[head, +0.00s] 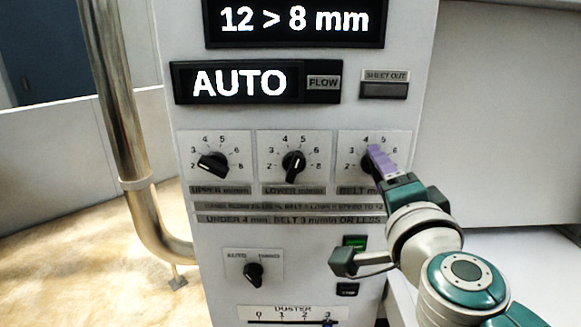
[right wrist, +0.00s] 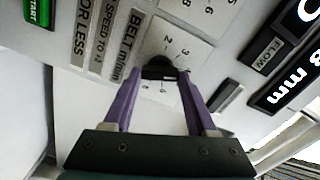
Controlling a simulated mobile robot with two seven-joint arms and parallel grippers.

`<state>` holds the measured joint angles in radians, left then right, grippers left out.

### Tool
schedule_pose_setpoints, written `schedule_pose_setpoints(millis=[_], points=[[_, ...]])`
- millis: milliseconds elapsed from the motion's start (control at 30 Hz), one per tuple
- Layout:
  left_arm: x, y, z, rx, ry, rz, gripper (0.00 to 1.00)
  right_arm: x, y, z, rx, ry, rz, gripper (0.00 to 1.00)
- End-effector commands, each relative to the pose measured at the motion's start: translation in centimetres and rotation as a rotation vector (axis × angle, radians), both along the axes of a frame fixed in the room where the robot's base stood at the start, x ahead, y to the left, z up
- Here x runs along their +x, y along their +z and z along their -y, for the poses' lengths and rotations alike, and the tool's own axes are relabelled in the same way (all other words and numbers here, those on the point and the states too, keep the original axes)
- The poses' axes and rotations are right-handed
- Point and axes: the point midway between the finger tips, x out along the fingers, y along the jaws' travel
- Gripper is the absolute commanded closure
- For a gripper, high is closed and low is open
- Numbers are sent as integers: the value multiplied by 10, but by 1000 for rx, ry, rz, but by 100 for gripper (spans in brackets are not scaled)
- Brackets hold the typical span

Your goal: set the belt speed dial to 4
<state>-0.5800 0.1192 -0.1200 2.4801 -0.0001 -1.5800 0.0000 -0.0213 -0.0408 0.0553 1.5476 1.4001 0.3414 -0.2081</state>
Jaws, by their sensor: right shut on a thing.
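The belt dial's plate (head: 345,142) is the rightmost of three dial plates on the white panel, labelled BELT, with scale numbers 2, 3, 4 and 5 readable. My right gripper (head: 374,152) has its purple fingers over this dial and hides most of the knob in the head view. In the right wrist view, the fingers of my right gripper (right wrist: 166,76) are closed on the black belt speed dial knob (right wrist: 158,62). The knob's pointer is hidden, so I cannot tell its setting. My left gripper is not in view.
The upper dial (head: 212,164) and lower dial (head: 293,165) sit left of the belt dial. Below are an AUTO selector (head: 253,272), a green start button (head: 355,242) and a duster slider (head: 327,322). Displays (head: 240,83) are above; a metal pipe (head: 118,110) stands left.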

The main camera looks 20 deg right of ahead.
Motion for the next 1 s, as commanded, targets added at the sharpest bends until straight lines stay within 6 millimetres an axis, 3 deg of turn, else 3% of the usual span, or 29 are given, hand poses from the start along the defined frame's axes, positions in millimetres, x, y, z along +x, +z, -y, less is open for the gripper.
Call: schedule_pose_setpoints(millis=[233, 267, 500, 800, 1000], points=[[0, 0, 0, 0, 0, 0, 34, 0, 0, 0, -1, 0, 0, 98], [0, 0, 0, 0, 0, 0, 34, 0, 0, 0, -1, 0, 0, 39], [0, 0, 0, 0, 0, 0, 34, 0, 0, 0, -1, 0, 0, 12], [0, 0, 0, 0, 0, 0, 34, -3, 0, -2, -1, 0, 0, 12], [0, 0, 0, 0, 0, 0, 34, -30, -2, -13, 1, 1, -3, 12]])
